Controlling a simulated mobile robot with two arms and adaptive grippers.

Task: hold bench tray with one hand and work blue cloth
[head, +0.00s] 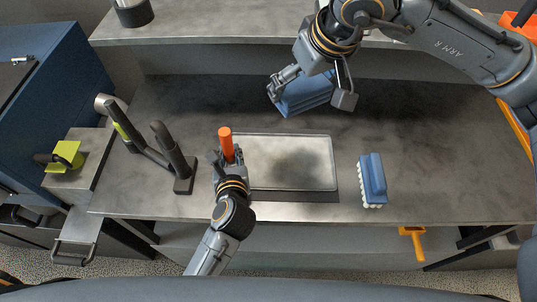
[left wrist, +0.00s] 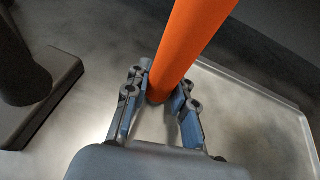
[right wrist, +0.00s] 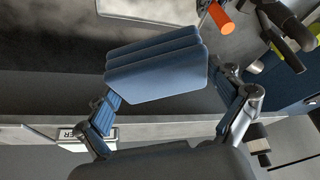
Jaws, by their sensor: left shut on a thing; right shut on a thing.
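The bench tray (head: 262,178) lies flat on the metal bench, with a dark smudge on its surface. An orange upright handle (head: 226,145) stands at its left edge. My left gripper (head: 226,162) is shut around the handle's lower part; the left wrist view shows the fingers on both sides of the handle (left wrist: 190,40). The blue cloth (head: 303,95) is a folded, layered block. My right gripper (head: 308,88) is shut on it, behind and above the tray, apart from it. In the right wrist view the cloth (right wrist: 155,75) sits between the fingers.
A blue brush with white bristles (head: 372,180) lies right of the tray. A dark stand with upright posts (head: 183,165) is left of my left gripper. A raised shelf (head: 220,22) runs along the back. An orange tool (head: 413,240) is below the bench's front edge.

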